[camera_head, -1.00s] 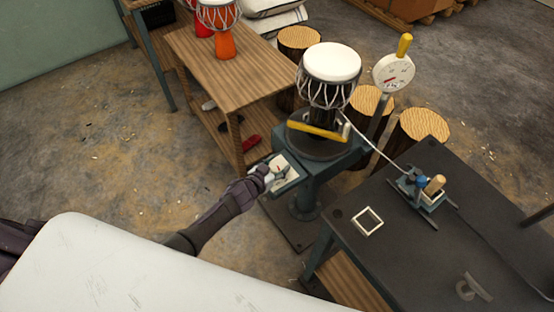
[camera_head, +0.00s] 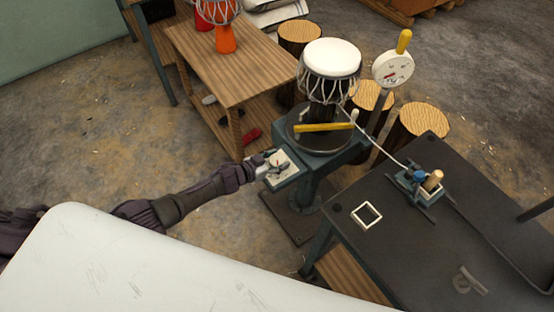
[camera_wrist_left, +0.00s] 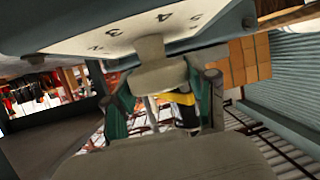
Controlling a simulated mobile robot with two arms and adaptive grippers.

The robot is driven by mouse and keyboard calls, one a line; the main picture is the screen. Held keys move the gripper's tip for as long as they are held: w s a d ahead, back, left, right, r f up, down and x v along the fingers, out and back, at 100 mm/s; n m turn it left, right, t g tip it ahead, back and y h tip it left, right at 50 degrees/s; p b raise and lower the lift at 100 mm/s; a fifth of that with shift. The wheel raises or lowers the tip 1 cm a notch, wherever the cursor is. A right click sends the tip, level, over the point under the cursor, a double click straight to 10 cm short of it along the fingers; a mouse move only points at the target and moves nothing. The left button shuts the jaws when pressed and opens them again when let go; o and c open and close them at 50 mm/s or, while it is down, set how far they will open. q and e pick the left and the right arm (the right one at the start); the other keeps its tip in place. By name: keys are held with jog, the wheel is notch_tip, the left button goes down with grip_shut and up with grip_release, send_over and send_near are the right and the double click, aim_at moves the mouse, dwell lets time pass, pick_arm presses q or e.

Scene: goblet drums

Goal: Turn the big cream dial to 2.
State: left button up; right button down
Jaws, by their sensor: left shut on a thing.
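The cream dial shows in the left wrist view as a pale knob (camera_wrist_left: 158,74) under a light plate (camera_wrist_left: 120,36) with the numerals 2, 3 and 4 readable. In the head view the plate (camera_head: 288,180) sits on the near-left side of the drum stand, and the gripper partly covers the dial. My left gripper (camera_head: 275,161) is shut on the dial, with its fingers on either side of the knob. The dial's pointer and exact setting cannot be made out. My right gripper is not in view.
A white-topped goblet drum (camera_head: 331,60) stands on the stand's round plate, behind a yellow bar (camera_head: 324,127). A round gauge (camera_head: 393,69) stands behind right. A dark table (camera_head: 420,240) fills the right; a wooden bench (camera_head: 240,75) stands behind left. A white surface (camera_head: 150,265) lies in front.

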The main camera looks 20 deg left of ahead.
pick_arm(q)
jog(key=o, duration=1.2)
jog(key=shift+w, duration=0.1)
jog(key=shift+c, duration=0.2)
jog(key=shift+r, duration=0.1)
jog(key=v, duration=1.2)
jog(key=s+a+f+n+g+y, duration=0.25)
jog(key=s+f, duration=0.45)
jog(key=f, duration=0.4)
jog(key=s+a+f+n+g+y, duration=0.1)
jog(key=s+a+f+y, duration=0.25)
jog(key=s+f, duration=0.55)
jog(key=s+d+f+g, duration=0.2)
jog(key=s+f, duration=0.2)
jog(key=s, duration=0.4)
jog(key=s+d+f+g+y, duration=0.1)
jog(key=s+f, duration=0.3)
jog(key=s, duration=0.5)
jog(key=s+d+f+g, duration=0.2)
jog(key=s+f+g, duration=0.1)
jog(key=s, duration=0.6)
jog(key=shift+d+f+n+g, duration=0.35)
jog(key=shift+f+g, duration=0.05)
jog(key=shift+g, duration=0.05)
